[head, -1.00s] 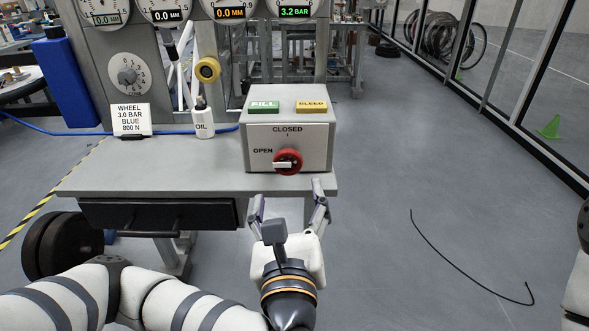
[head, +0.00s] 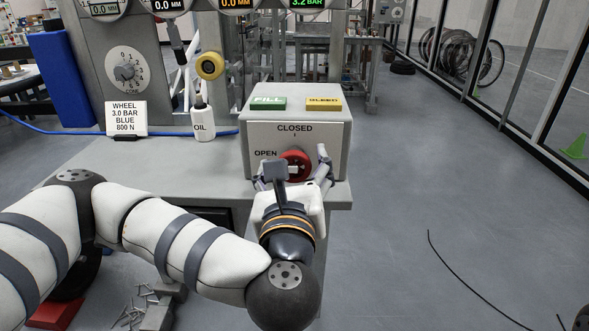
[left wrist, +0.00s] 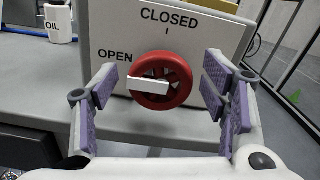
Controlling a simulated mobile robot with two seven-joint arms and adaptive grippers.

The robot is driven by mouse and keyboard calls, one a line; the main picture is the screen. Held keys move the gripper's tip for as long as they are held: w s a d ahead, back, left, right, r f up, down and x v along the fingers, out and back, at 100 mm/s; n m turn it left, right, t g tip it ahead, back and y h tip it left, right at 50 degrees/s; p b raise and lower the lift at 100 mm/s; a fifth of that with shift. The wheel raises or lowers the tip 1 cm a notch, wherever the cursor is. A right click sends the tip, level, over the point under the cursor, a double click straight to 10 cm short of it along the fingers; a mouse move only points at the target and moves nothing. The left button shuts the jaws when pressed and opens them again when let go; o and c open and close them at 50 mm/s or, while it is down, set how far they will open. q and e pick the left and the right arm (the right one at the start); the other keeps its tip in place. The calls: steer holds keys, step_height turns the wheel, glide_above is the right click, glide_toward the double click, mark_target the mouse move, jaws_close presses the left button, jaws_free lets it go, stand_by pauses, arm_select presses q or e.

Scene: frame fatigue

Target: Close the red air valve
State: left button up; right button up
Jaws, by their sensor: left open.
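The red air valve (head: 297,155) is a round red wheel on the front face of a grey control box (head: 330,140). In the left wrist view the red valve (left wrist: 182,70) shows a white bar across it, pointing left at the OPEN label; CLOSED is printed above. My left gripper (head: 292,167) is open in front of the box, with one finger on each side of the valve. In the left wrist view its fingers (left wrist: 160,82) stand apart from the wheel's rim, with nothing held. My wrist hides the valve's lower part in the head view. My right gripper is out of view.
A green FILL button (head: 268,103) and a yellow BLEED button (head: 323,104) are on the box top. An oil bottle (head: 203,122) and a sign (head: 126,118) stand left of it on the grey bench (head: 165,160). Open floor lies to the right.

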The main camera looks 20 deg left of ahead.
arm_select(q)
steer(key=shift+c, duration=0.2)
steer(key=c, duration=1.1)
